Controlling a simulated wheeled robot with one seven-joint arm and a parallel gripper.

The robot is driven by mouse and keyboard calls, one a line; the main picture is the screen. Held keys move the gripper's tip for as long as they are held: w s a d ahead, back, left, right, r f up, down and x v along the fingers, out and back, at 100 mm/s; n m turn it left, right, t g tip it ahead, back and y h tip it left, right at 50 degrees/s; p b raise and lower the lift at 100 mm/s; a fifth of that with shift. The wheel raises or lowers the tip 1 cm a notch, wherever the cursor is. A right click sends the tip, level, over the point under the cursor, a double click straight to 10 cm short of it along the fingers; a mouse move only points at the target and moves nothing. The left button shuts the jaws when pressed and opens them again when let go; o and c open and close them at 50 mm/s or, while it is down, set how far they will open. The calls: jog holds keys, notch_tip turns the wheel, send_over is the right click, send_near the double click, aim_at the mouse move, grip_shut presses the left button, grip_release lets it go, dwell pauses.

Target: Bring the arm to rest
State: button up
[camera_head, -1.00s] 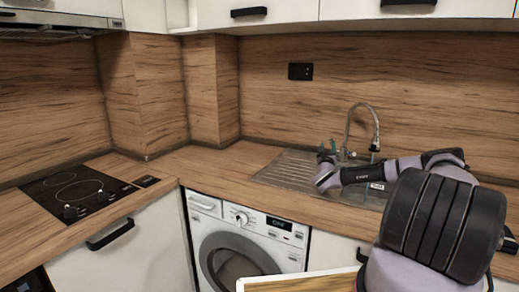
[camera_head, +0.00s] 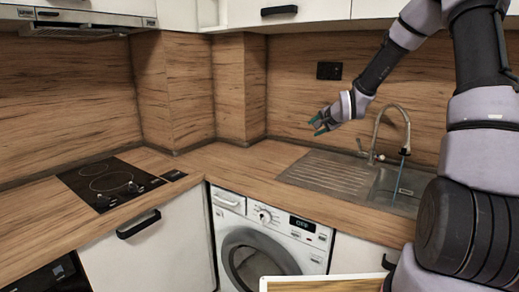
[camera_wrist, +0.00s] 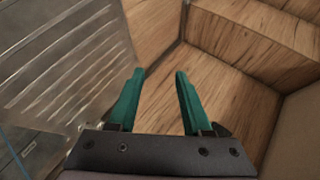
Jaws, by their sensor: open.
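My gripper (camera_head: 322,122) is raised in the air in front of the wooden splashback, above the counter and to the left of the tap. Its teal fingers point down and left in the head view. In the wrist view my gripper (camera_wrist: 156,85) is open, with its two teal fingers apart and nothing between them. My arm arches up over the sink side and runs out of the top of the head view.
The sink (camera_head: 400,190) with its drainer (camera_head: 335,174) and curved tap (camera_head: 378,130) lies below. A hob (camera_head: 110,183) is at left, a washing machine (camera_head: 265,245) under the counter. Wall cabinets (camera_head: 375,8) hang above.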

jog(key=s+d+r+n+g, duration=0.1)
jog(key=s+r, duration=0.5)
jog(key=s, duration=0.7)
jog(key=s+d+r+n+g+h, duration=0.1)
jog(key=s+r+n, duration=0.3)
jog(key=s, duration=1)
jog(key=s+d+r+n+g, duration=0.1)
jog(key=s+r+n, duration=0.1)
jog(key=s+r, duration=0.5)
jog(key=s, duration=0.6)
jog(key=shift+s+r+g+h, duration=0.25)
jog(key=shift+r+g+h, duration=0.05)
jog(key=shift+r+g, duration=0.1)
jog(key=shift+d, duration=0.1)
